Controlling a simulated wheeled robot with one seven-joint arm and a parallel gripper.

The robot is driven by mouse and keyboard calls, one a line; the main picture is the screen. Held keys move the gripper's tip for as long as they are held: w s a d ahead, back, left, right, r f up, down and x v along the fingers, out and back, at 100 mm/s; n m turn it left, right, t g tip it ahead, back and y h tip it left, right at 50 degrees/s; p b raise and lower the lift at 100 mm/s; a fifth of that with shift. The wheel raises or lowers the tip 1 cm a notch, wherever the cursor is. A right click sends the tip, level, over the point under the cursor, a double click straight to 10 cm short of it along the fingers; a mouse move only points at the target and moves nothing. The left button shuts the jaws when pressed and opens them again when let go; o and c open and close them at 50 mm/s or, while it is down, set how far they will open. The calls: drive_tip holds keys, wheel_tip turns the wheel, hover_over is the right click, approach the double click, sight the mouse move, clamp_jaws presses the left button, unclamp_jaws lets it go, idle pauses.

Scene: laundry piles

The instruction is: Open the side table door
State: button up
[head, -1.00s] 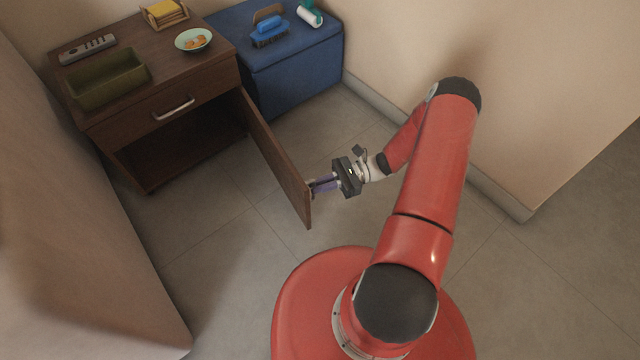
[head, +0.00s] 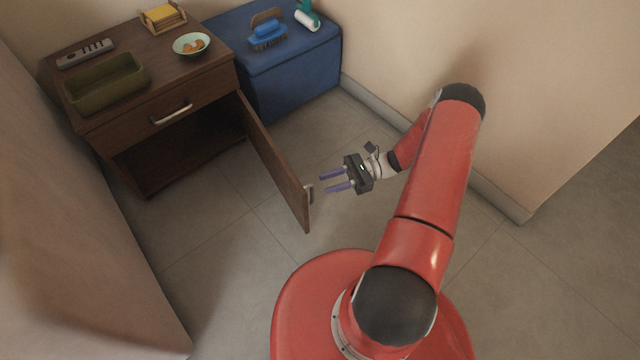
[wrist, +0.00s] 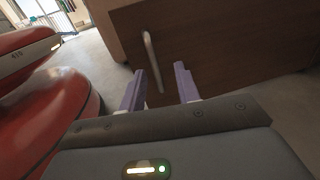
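The side table (head: 130,110) is dark brown wood, at the upper left of the head view. Its door (head: 272,158) is swung wide open, hinged at the cabinet's right side, and the lower compartment (head: 180,150) shows dark inside. The door's metal handle (head: 309,194) is near its free edge; it also shows in the wrist view (wrist: 152,60). My gripper (head: 326,182) is open, its two purple fingers apart and empty, just right of the handle. In the wrist view the fingers (wrist: 158,88) point at the door's face, with the handle ahead of them, not gripped.
A drawer with a handle (head: 172,113) sits above the compartment, closed. Floor around the door is clear.

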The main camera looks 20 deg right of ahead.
drive_tip(key=shift+d, duration=1.65)
drive_tip(key=shift+r, duration=0.1)
drive_tip(key=s+a+r+n+g+h+p, duration=0.1)
drive_tip(key=a+r+n+h+p, duration=0.2)
drive_tip(key=r, duration=0.6)
drive_tip(key=s+a+r+n+g+h+p, duration=0.1)
drive_tip(key=r+n+h, duration=0.25)
drive_tip(key=r, duration=0.55)
drive_tip(key=a+r+n+g+h+p, duration=0.1)
drive_tip(key=a+r+n+h, duration=0.15)
drive_tip(key=r+h, duration=0.45)
drive_tip(key=s+a+r+n+t+h+p, duration=0.1)
drive_tip(key=s+r+n+t+h+p, duration=0.1)
drive_tip(key=s+r, duration=0.5)
drive_tip(key=s+a+r+n+t+h+p, duration=0.2)
drive_tip(key=s+r+n+t+p, duration=0.2)
drive_tip(key=r, duration=1.2)
drive_tip(key=s+n+t, duration=0.2)
drive_tip(key=s+n, duration=0.1)
drive_tip(key=s, duration=0.1)
drive_tip(key=shift+s+a+r+t, duration=0.15)
drive_tip(key=shift+t, duration=0.15)
